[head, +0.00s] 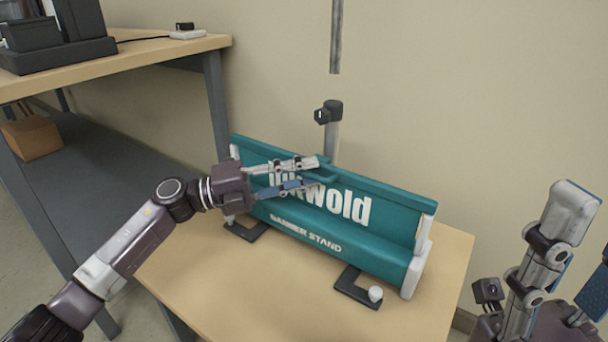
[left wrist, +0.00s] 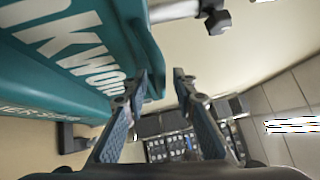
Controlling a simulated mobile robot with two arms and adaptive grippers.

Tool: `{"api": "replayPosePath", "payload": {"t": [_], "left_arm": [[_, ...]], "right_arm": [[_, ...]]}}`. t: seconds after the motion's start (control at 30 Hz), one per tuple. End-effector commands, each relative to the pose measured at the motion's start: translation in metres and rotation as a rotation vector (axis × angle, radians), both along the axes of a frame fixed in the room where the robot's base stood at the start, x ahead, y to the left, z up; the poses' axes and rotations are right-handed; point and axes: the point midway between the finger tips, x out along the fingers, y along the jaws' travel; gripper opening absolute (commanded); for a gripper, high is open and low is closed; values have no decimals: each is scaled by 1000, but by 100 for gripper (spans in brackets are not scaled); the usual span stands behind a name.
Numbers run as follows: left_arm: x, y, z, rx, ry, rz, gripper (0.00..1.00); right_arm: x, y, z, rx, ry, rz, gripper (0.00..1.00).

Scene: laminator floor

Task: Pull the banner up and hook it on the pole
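The teal banner stand (head: 345,240) sits on the small wooden table, with white lettering on its banner. A teal tab (head: 326,173) sticks out at the banner's top edge. The pole (head: 332,140) rises behind it with a black clamp (head: 328,112); the clamp also shows in the left wrist view (left wrist: 218,20). My left gripper (head: 318,173) is open at the tab, its fingers apart and partly covering the lettering. In the left wrist view (left wrist: 165,75) the tab lies beside the left finger; a grip is not visible. My right gripper (head: 585,225) is open and empty at the right edge.
A separate grey rod (head: 336,35) shows above the clamp, with a gap between. The small table's (head: 245,290) front is bare. A wall stands behind.

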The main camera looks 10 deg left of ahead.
Motion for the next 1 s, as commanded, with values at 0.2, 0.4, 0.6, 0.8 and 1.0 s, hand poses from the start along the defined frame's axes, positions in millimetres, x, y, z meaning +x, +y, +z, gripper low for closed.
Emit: {"api": "replayPosePath", "payload": {"t": [0.2,0.4,0.6,0.8,1.0], "left_arm": [[0,0,0,0,0,0,16],[0,0,0,0,0,0,0],[0,0,0,0,0,0,0],[0,0,2,0,0,0,0],[5,0,20,-1,-4,0,0]], "right_arm": [[0,0,0,0,0,0,46],[0,0,0,0,0,0,46],[0,0,0,1,0,0,46],[0,0,2,1,0,0,46],[1,-2,-3,1,43,1,46]]}}
